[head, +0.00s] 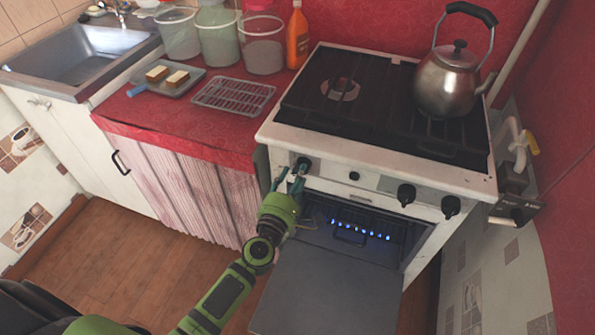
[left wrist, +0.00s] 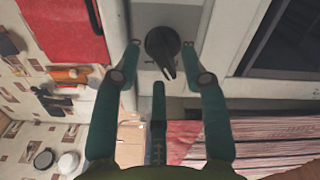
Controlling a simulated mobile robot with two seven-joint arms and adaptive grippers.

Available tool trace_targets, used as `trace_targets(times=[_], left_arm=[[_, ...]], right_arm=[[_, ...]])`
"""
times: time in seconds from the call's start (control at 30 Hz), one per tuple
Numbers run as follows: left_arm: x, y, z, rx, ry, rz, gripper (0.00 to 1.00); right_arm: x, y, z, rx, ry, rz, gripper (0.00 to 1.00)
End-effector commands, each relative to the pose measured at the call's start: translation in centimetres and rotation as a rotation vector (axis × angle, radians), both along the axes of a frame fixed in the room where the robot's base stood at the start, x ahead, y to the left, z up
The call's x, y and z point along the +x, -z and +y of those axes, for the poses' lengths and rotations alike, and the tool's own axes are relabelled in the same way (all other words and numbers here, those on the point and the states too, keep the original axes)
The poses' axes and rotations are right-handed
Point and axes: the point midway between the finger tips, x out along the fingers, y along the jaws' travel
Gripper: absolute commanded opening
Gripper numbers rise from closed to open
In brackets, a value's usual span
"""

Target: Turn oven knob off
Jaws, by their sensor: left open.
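The white stove (head: 322,170) has a row of black knobs on its front panel. The leftmost knob (head: 303,163) is at my left gripper (head: 291,181), which is open in front of it. In the left wrist view this knob (left wrist: 163,46) is black with a pointer angled down and slightly right. It lies between the spread fingertips of the gripper (left wrist: 161,62), with visible gaps on both sides. Two more knobs (head: 406,194) (head: 451,206) sit to the right. Blue flames (head: 360,229) burn inside the oven, whose door (head: 330,285) hangs open. My right gripper is not in view.
A metal kettle (head: 447,82) stands on the stove top. The red counter (head: 165,122) on the left holds a rack (head: 233,94), a tray, tubs and an orange bottle (head: 297,38). The open door juts out below my gripper. A yellow-handled gas pipe (head: 519,140) is at right.

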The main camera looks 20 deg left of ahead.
Motion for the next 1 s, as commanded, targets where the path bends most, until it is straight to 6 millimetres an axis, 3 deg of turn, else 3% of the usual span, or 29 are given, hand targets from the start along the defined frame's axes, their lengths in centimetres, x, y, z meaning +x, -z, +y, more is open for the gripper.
trace_targets(times=[0.13,0.43,0.47,0.57,1.0], left_arm=[[1.4,0.0,-0.1,-0.001,0.001,0.0,0.44],[1.7,0.0,-0.1,0.0,0.001,0.0,0.44],[1.7,0.0,-0.1,0.0,0.001,0.0,0.4],[1.7,0.0,-0.1,0.001,0.001,0.0,0.0],[1.7,-0.1,-0.1,0.038,0.001,-0.001,0.0]], right_arm=[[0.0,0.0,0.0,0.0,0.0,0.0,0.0],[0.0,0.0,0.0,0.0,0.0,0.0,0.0],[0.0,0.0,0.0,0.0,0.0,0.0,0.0],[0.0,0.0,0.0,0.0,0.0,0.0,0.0],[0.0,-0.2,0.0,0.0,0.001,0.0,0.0]])
